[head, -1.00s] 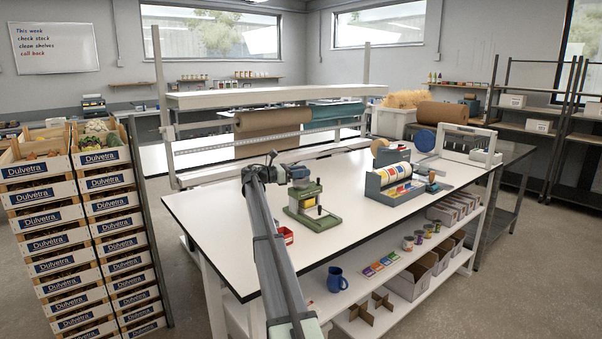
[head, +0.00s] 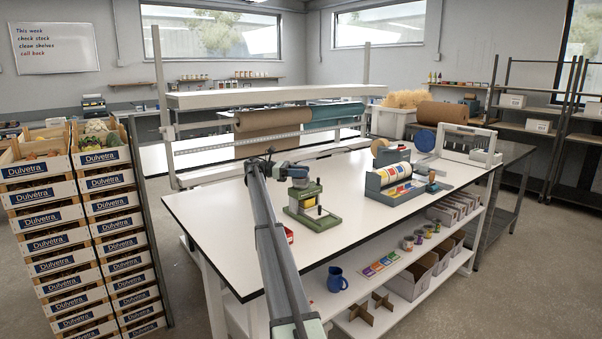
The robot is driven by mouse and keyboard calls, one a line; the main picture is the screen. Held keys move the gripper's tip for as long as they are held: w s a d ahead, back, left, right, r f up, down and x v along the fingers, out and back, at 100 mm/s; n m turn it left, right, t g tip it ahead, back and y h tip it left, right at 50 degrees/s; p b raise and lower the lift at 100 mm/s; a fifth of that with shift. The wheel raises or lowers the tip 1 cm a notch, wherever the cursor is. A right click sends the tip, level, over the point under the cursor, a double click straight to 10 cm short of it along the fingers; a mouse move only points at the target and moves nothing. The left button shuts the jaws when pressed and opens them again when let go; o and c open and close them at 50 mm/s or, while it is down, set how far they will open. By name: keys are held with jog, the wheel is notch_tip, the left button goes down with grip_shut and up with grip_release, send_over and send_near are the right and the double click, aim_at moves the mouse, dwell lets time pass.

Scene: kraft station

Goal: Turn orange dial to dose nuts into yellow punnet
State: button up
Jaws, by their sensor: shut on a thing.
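My arm reaches up over the left part of the white bench top (head: 223,212). Its small far end, with my gripper (head: 296,172), is just above and behind a green bench device (head: 313,217). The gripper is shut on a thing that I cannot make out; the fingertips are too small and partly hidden.
A blue-grey label dispenser (head: 402,192) stands to the right on the bench. A paper-roll rack (head: 262,121) runs along its back. A blue mug (head: 337,280) and cardboard boxes (head: 422,272) are on the shelf below. Stacked crates (head: 113,209) stand left. The front left bench top is clear.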

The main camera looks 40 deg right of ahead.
dwell(0.4)
jog(key=o, duration=1)
jog(key=shift+c, duration=0.2)
jog(key=shift+r, duration=0.1)
notch_tip(320, 180, up, 10)
jog(key=shift+f, duration=0.1)
